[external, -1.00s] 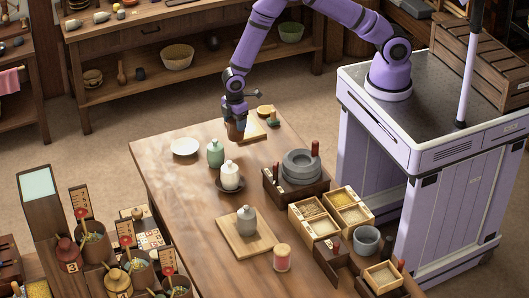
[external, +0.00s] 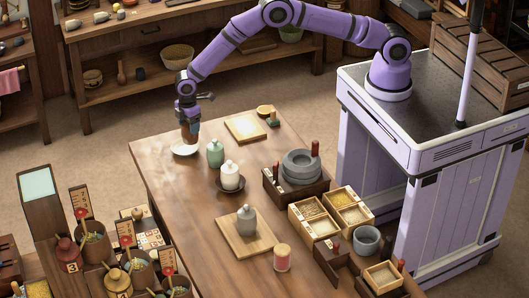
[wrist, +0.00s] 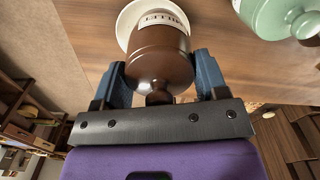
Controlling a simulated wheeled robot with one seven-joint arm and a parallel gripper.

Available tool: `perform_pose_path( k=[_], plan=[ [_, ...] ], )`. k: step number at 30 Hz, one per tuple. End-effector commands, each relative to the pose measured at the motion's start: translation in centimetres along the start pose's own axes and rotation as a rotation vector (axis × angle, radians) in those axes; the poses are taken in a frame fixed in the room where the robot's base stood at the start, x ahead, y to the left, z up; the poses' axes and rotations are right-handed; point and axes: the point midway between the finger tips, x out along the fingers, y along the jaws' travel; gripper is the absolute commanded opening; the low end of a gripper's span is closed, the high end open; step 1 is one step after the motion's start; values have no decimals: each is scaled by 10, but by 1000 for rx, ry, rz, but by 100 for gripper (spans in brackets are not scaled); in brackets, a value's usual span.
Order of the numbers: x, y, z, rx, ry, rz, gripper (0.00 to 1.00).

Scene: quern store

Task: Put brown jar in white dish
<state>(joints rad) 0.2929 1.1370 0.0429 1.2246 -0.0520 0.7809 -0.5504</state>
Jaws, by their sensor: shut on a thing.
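The brown jar (wrist: 158,55) is between the fingers of my gripper (wrist: 160,80) in the wrist view, with a white label reading "MILLET" on its side. In the external view my gripper (external: 189,128) is shut on the brown jar (external: 189,138), upright at the white dish (external: 178,151) near the table's far left edge. The dish also shows in the wrist view (wrist: 127,20), behind the jar's base. I cannot tell whether the jar touches the dish.
A green jar (external: 215,153) stands close to the right of the dish. A white jar (external: 230,177) sits on a dark saucer, and a grey jar (external: 246,220) on a wooden board (external: 236,243). A grey quern (external: 301,166) is at the right. The table's left side is bare.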

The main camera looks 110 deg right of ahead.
Motion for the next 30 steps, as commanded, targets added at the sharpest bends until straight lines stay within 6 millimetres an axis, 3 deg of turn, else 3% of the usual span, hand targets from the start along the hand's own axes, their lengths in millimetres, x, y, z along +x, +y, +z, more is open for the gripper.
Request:
perform_pose_path(
  k=[12,19,30],
  plan=[
    [2,14,-22,0,1,1,31],
    [34,14,-21,0,-1,0,31],
    [38,14,-21,0,1,1,31]
  ],
)
